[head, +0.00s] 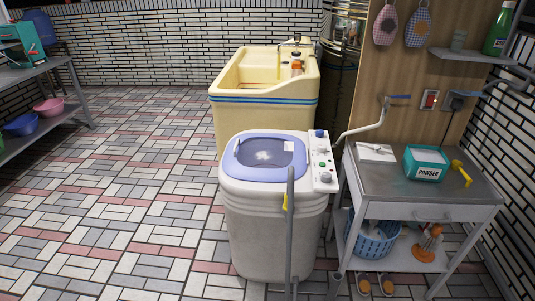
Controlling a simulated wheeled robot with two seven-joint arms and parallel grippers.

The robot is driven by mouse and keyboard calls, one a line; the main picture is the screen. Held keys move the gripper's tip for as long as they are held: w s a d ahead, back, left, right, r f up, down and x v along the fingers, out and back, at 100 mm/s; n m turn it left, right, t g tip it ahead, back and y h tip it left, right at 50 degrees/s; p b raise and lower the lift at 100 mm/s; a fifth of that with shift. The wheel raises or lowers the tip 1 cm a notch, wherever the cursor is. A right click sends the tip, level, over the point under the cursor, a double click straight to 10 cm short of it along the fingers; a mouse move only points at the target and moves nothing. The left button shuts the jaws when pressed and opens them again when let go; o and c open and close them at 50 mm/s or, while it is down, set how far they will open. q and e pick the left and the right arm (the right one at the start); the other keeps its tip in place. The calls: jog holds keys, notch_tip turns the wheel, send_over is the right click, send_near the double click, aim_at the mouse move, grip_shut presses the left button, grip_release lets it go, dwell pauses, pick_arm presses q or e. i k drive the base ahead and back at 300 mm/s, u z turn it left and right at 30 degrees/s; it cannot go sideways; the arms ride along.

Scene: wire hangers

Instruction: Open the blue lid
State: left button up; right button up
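The blue lid (242,157) lies flat on top of a white washing machine (270,225) near the middle of the head view. It looks closed. It has a light blue rim and a dark see-through window (283,152), with a pale shape showing through it. A white control panel (322,165) with several knobs runs along the machine's right side. Neither of my grippers is in view.
A grey upright pole (290,230) with a yellow part stands before the machine. A cream sink (262,108) is behind it. A metal table (440,195) with a powder box (426,162) stands close on the right. The tiled floor (120,190) at left is clear.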

aim_at(231, 166)
jog(key=u, duration=0.05)
jog(key=i, duration=0.9)
jog(key=u, duration=0.75)
jog(key=i, duration=0.75)
jog(key=u, duration=0.45)
